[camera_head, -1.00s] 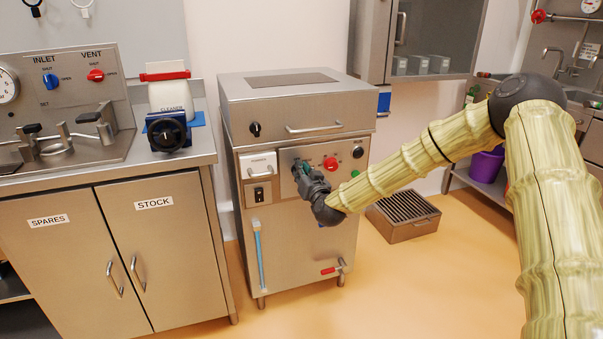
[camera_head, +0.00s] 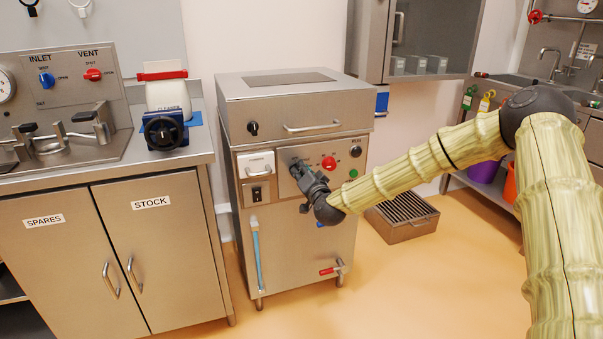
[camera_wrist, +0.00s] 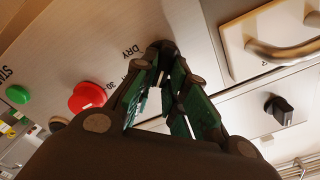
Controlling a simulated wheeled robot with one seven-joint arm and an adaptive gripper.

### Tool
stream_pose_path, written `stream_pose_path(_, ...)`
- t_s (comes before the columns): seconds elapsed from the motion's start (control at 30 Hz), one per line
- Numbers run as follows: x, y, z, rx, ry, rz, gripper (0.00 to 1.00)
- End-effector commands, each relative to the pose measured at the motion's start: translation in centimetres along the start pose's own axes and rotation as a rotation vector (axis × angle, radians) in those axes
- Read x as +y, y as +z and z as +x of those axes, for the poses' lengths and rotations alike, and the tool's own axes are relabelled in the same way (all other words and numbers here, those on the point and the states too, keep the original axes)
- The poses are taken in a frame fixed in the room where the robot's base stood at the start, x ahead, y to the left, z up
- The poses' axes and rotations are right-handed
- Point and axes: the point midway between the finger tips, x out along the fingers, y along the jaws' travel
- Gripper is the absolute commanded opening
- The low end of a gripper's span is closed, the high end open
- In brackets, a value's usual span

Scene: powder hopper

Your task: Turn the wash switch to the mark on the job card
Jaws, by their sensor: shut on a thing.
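The machine's steel control panel (camera_head: 342,184) carries a red knob or button (camera_head: 329,163), a green button (camera_head: 353,174) and a black knob (camera_head: 356,152). My gripper (camera_head: 298,167) is at the panel's left part, left of the red one. In the wrist view my gripper (camera_wrist: 163,80) has its dark, green-sided fingers closed in at the panel, shut on a switch that they almost wholly hide. The printed marks "DRY" and "30" show beside the fingers; the other marks are covered. I cannot make out the switch's pointer. I cannot identify the job card.
A floor grate (camera_head: 403,216) lies to the right.

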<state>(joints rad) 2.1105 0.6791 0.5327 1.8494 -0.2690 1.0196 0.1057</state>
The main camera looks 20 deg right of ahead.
Motion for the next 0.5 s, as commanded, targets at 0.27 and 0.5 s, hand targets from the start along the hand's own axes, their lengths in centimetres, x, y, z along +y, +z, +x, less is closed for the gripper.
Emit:
stream_pose_path(0.27,0.08,-0.07,0.01,0.002,0.001,0.002,0.00)
stream_pose_path(0.5,0.07,-0.05,0.01,0.001,0.001,0.001,0.36)
